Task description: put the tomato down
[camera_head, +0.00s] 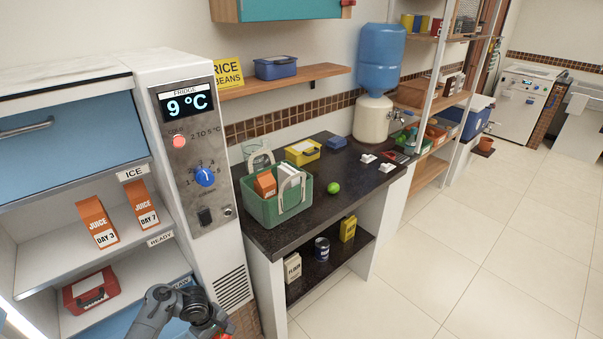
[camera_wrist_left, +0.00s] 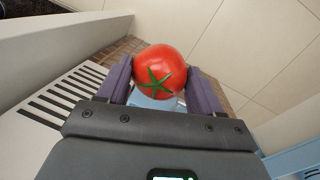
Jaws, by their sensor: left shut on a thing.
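The red tomato (camera_wrist_left: 160,68) with its green star-shaped stem is held between the two purple fingers of my left gripper (camera_wrist_left: 160,82) in the left wrist view. The fingers are shut on its sides. In the head view my left gripper (camera_head: 222,331) is at the bottom edge, in front of the fridge unit, and only a small red bit of the tomato (camera_head: 226,336) shows. The tomato is in the air, with the floor and a vented panel behind it. My right gripper is not in view.
A dark counter (camera_head: 365,184) carries a green basket (camera_head: 268,212) with cartons, a lime (camera_head: 333,188) and a yellow box (camera_head: 302,152). Open fridge shelves (camera_head: 75,262) hold juice cartons and a red box (camera_head: 91,291). The tiled floor (camera_head: 450,260) at right is clear.

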